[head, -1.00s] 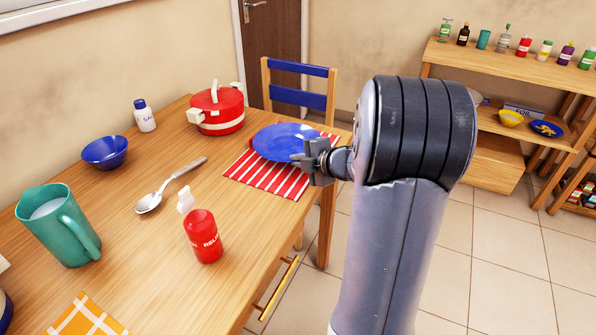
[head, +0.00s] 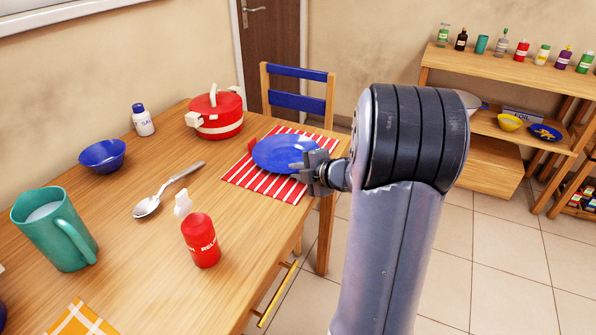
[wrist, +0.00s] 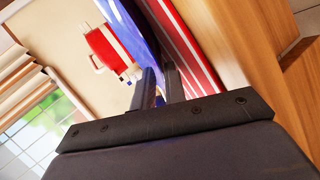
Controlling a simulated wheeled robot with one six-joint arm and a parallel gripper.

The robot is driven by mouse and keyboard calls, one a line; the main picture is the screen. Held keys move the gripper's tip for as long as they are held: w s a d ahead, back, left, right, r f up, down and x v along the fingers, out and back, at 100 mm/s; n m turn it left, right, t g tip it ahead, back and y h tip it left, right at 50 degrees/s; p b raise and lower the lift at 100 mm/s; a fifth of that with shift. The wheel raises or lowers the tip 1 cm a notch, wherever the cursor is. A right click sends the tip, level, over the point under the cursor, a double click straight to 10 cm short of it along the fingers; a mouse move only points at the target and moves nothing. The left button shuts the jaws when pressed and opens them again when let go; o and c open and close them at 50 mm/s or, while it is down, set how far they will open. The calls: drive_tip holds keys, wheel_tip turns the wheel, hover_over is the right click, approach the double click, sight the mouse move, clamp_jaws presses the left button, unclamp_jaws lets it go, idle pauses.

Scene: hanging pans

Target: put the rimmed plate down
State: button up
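The blue rimmed plate (head: 283,153) is over the red-and-white striped mat (head: 262,187) at the table's right edge, nearly level. It lies low over the mat; I cannot tell whether its whole base touches. My gripper (head: 306,169) is at the plate's near right rim, with its fingers closed on the rim. In the wrist view, the two fingers (wrist: 160,88) stand close together with the plate's blue edge (wrist: 143,30) running up from them. The plate hides part of the mat.
A red pot (head: 216,113) stands behind left of the mat. A spoon (head: 168,190), a red relish bottle (head: 201,241), a blue bowl (head: 102,156), a salt bottle (head: 143,120) and a teal pitcher (head: 55,230) are on the table (head: 140,265). A chair (head: 297,101) stands behind.

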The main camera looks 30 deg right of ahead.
drive_tip(key=p+v, duration=0.2)
drive_tip(key=v, duration=1)
drive_tip(key=shift+p, duration=0.3)
